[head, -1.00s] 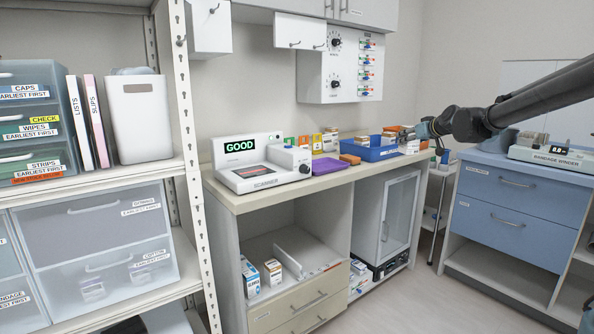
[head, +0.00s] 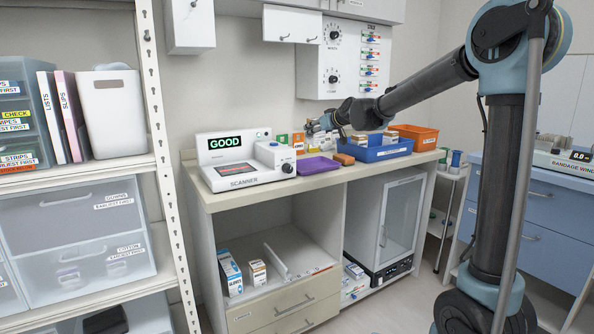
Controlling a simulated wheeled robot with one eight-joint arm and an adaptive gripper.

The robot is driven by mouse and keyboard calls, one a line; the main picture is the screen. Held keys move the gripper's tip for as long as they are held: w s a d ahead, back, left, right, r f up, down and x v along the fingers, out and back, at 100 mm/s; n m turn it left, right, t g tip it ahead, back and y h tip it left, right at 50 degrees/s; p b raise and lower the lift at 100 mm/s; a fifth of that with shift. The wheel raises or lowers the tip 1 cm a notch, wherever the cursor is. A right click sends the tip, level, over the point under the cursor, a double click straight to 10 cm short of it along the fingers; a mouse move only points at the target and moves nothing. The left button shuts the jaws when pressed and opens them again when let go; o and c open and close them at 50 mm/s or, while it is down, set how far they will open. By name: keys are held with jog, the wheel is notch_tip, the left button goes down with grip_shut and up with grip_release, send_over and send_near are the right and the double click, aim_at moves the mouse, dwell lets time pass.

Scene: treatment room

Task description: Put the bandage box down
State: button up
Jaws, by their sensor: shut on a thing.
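My gripper (head: 317,125) is small and far off in the head view, above the back of the counter, left of the blue tray (head: 385,153). It is shut on a small box that I take to be the bandage box; the box is mostly lost among the gripper and the boxes behind. I cannot tell whether it touches anything below. Small white, green and orange boxes or cards (head: 298,141) stand close under and left of the gripper.
A scanner (head: 240,178) reading GOOD stands on the counter's left. A purple tray (head: 318,166) and a brown block (head: 344,159) lie in front of the gripper. An orange bin (head: 416,136) stands right of the blue tray. A shelf rack (head: 166,180) is at left.

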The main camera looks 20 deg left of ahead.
jog(key=shift+a, duration=0.25)
jog(key=shift+s+a, duration=0.15)
jog(key=shift+a, duration=0.2)
send_over(313, 167)
jog(key=shift+s+a+f, duration=0.1)
jog(key=shift+s+f, duration=0.05)
jog(key=shift+f, duration=4.85)
jog(key=o, duration=1.2)
jog(key=v, duration=1.2)
